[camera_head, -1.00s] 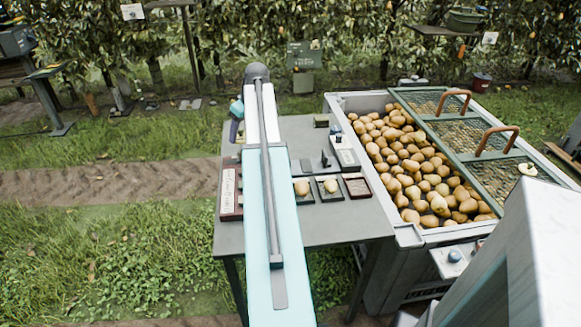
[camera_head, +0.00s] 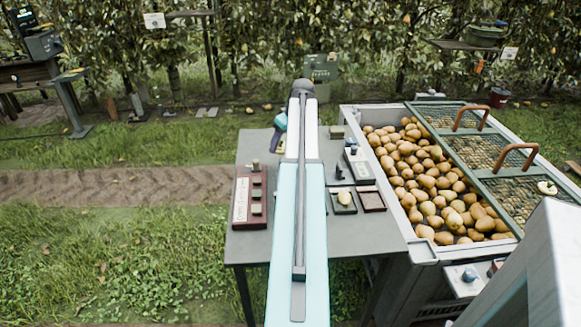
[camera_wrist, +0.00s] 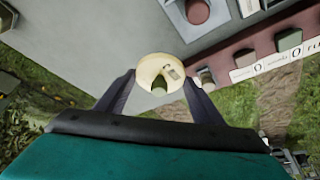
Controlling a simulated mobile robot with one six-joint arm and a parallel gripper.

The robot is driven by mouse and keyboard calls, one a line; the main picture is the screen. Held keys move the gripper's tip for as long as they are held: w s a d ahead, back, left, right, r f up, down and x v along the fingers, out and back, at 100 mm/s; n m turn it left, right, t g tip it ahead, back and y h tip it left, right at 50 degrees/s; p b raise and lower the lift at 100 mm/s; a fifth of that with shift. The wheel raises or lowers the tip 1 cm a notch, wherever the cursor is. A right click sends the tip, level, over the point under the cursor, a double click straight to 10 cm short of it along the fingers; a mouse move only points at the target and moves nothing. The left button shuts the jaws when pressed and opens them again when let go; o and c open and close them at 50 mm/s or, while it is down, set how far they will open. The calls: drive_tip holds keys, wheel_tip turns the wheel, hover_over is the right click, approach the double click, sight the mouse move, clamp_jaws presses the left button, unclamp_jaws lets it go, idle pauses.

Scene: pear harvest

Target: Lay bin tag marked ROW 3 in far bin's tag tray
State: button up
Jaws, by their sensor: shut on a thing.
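My gripper (camera_wrist: 158,80) is shut on a round cream disc (camera_wrist: 152,66) with a small grey rectangle and a dark notch; I cannot read any writing on it. In the head view, my gripper (camera_head: 276,147) hangs left of my arm's far end, over the back left of the grey table, and the disc cannot be made out there. A large bin (camera_head: 424,252) full of pears stands at the right. I cannot tell which tray is the tag tray.
A red-brown rack (camera_head: 241,222) with a white label strip and several green blocks lies on the table's left side. Grated lids with brown handles (camera_head: 473,115) cover the bin's right part. A grey box-like surface (camera_head: 540,265) fills the lower right. Grass lies left of the table (camera_head: 385,238).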

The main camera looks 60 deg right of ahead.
sight(284, 148)
drive_tip(key=shift+f, duration=2.45)
drive_tip(key=shift+f, duration=1.85)
drive_tip(key=shift+f, duration=0.1)
drive_tip(key=o, duration=1)
drive_tip(key=v, duration=1.2)
